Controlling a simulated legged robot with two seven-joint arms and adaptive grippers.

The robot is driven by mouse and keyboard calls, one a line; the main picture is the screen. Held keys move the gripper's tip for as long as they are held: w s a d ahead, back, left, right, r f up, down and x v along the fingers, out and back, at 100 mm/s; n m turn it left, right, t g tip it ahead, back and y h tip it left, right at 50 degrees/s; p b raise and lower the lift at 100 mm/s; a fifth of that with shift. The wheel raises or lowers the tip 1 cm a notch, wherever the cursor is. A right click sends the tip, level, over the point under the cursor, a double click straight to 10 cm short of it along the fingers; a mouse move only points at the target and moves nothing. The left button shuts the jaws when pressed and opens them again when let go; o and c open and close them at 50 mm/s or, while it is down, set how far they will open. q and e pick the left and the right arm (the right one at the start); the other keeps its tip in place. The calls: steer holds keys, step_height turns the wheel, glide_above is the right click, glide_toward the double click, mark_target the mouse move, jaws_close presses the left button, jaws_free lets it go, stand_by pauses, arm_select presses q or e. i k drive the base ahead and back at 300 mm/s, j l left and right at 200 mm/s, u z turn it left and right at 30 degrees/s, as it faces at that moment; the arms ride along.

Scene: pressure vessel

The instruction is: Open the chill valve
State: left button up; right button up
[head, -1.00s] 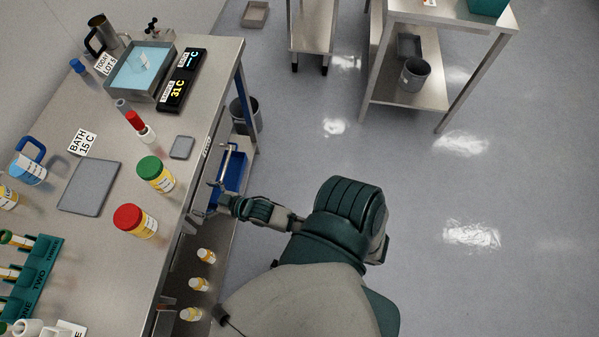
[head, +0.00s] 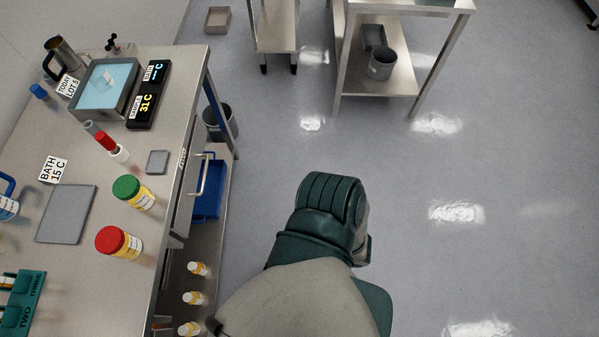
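The water bath (head: 105,88) is a steel tray of pale blue water at the back of the bench, with a small label block in it. A small black fitting with knobs (head: 113,45) stands behind the bath. It may be the chill valve, but it is too small to tell its position. The display box (head: 148,95) beside the bath shows 31 C on its sample line; the bath line is hard to read.
The steel bench (head: 150,230) fills the left. It carries a green-capped jar (head: 133,192), a red-capped jar (head: 118,243), a grey pad (head: 66,214) and a green rack (head: 22,303). A drawer handle (head: 203,175) juts from its right edge. The floor to the right is clear.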

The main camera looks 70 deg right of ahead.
mark_target(111, 43)
steer(key=z, duration=0.35)
steer(key=i+l+z, duration=0.2)
steer(key=l+z, duration=0.25)
steer(key=i+l+z, duration=0.3)
steer(key=l+z, duration=0.15)
